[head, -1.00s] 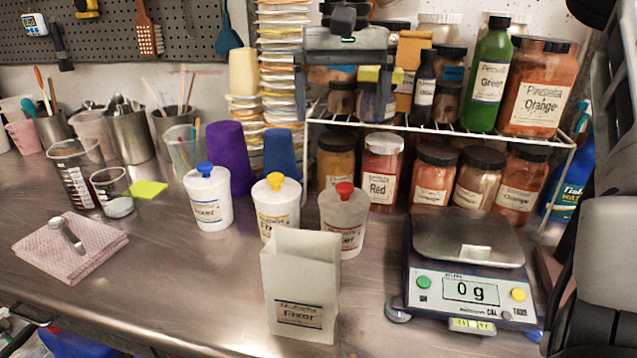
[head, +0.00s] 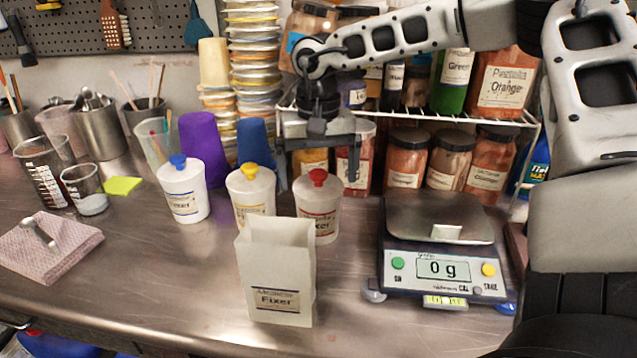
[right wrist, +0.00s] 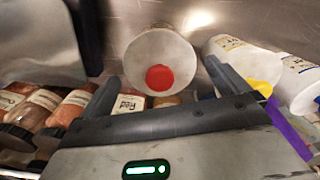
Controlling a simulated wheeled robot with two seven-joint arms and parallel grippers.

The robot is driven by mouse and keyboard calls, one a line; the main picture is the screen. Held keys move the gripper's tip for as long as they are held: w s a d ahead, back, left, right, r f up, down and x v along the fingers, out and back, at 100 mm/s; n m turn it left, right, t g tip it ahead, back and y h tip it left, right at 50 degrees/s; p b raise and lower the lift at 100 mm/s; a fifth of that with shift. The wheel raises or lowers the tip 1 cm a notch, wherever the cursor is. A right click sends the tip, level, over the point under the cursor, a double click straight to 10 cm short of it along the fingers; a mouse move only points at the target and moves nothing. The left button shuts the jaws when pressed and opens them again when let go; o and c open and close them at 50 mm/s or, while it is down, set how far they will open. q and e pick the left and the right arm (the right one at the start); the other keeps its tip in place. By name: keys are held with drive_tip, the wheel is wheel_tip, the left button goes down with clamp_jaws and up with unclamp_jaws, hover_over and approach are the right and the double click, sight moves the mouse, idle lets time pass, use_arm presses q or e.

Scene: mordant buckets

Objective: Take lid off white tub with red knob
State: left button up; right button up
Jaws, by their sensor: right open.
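The white tub with the red knob (head: 318,213) stands upright on the steel bench, rightmost of three similar tubs. Its lid is on, with the red knob (head: 318,177) on top. My right gripper (head: 317,163) is open and empty, pointing down just above the tub, one finger to either side of the knob. In the right wrist view the red knob (right wrist: 160,78) and round pale lid (right wrist: 160,50) lie between the spread fingertips (right wrist: 162,88). I see no contact with the knob. My left gripper is not in view.
A yellow-knobbed tub (head: 251,190) stands close on the left, a blue-knobbed tub (head: 184,190) farther left. An open white container (head: 275,270) is in front. A scale (head: 440,265) sits right. A wire shelf (head: 430,115) with jars stands behind.

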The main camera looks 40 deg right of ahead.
drive_tip(key=shift+f, duration=0.15)
drive_tip(key=c, duration=0.9)
